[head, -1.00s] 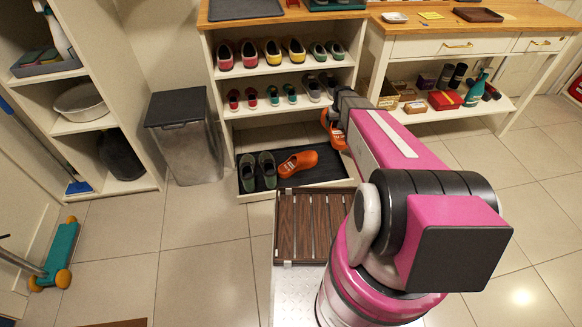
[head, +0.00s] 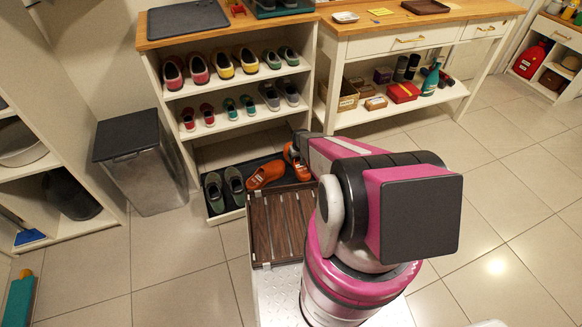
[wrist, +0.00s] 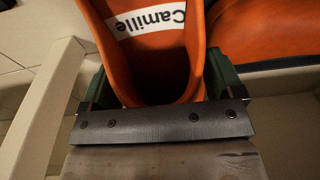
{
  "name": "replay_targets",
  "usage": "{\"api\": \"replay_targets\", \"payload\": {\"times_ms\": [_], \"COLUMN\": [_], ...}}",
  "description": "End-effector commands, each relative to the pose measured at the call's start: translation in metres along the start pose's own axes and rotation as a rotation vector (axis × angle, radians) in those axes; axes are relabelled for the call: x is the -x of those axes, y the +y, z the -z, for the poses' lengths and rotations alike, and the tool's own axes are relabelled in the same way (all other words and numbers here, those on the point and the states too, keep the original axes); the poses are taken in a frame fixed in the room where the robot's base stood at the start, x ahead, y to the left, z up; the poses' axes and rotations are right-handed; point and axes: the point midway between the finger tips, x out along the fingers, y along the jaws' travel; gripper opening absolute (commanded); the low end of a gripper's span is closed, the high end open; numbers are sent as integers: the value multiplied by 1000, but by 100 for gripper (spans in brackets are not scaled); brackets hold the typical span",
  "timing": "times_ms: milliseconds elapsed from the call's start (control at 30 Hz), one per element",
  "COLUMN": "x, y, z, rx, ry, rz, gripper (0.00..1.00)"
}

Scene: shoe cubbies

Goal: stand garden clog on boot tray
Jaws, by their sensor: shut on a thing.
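My gripper (wrist: 160,88) is shut on an orange garden clog (wrist: 150,55) with a white "Camille" label, gripped by its heel end. The held clog (head: 297,160) shows in the head view just over the right part of the dark boot tray (head: 258,162), on the cubby's bottom level. I cannot tell whether its sole touches the tray. A second orange clog (head: 266,175) lies on the tray beside it, left of my gripper; in the wrist view it fills the upper right (wrist: 265,30).
Green shoes (head: 224,187) stand on the tray's left part. Shelves with several pairs of shoes (head: 230,65) hang above. A brown slatted rack (head: 280,225) is in front of the tray. A grey bin (head: 142,165) stands at left. Open floor lies to the right.

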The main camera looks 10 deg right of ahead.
Motion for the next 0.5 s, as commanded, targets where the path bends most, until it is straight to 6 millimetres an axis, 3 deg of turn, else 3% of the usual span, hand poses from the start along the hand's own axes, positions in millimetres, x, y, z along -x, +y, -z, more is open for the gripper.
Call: {"api": "replay_targets", "payload": {"times_ms": [33,500], "x": [-11,-57], "y": [0,0], "z": [0,-6], "rx": [0,0], "ry": [-1,0], "rz": [0,0], "gripper": [63,63]}}
